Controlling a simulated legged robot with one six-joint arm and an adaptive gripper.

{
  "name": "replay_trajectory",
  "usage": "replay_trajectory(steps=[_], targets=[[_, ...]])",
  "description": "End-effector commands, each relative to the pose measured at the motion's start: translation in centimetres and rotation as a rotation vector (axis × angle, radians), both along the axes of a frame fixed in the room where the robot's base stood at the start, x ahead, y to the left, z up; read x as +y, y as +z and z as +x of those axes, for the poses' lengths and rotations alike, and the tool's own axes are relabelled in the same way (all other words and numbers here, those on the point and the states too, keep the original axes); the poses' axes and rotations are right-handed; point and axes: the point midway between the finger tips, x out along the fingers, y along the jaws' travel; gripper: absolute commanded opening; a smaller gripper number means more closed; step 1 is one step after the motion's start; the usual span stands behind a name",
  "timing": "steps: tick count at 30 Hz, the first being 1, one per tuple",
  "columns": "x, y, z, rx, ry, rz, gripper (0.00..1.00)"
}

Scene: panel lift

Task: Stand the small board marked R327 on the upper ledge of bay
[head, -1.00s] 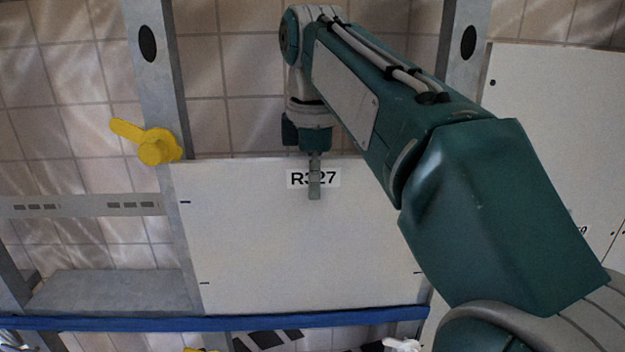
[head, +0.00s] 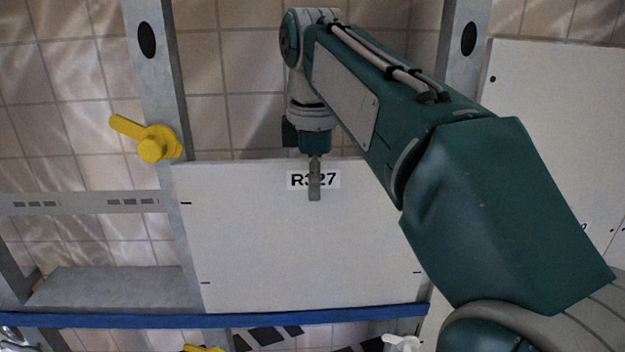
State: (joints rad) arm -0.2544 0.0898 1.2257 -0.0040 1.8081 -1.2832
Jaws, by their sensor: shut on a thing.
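The white board marked R327 (head: 290,245) is upright in the middle of the head view, between two grey metal posts. Its lower edge is at the blue-edged ledge (head: 220,320); I cannot tell whether it rests on it. My gripper (head: 314,185) points down at the board's top edge and is shut on it, with one finger showing in front of the label. The other finger is hidden behind the board. Small black marks show near the board's left and right edges.
A yellow lever (head: 150,140) sits on the left post (head: 160,70), close to the board's upper left corner. The right post (head: 462,60) stands behind my arm. Another white panel (head: 555,120) is at the right. The ledge is bare at the left (head: 110,290).

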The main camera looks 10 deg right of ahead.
Motion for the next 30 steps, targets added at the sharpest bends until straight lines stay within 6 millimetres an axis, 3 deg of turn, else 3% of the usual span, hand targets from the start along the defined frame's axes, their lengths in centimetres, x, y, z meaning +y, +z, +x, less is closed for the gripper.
replay_trajectory(steps=[30], targets=[[0.0, -1.2, 0.0, -0.003, 0.0, 0.001, 0.0]])
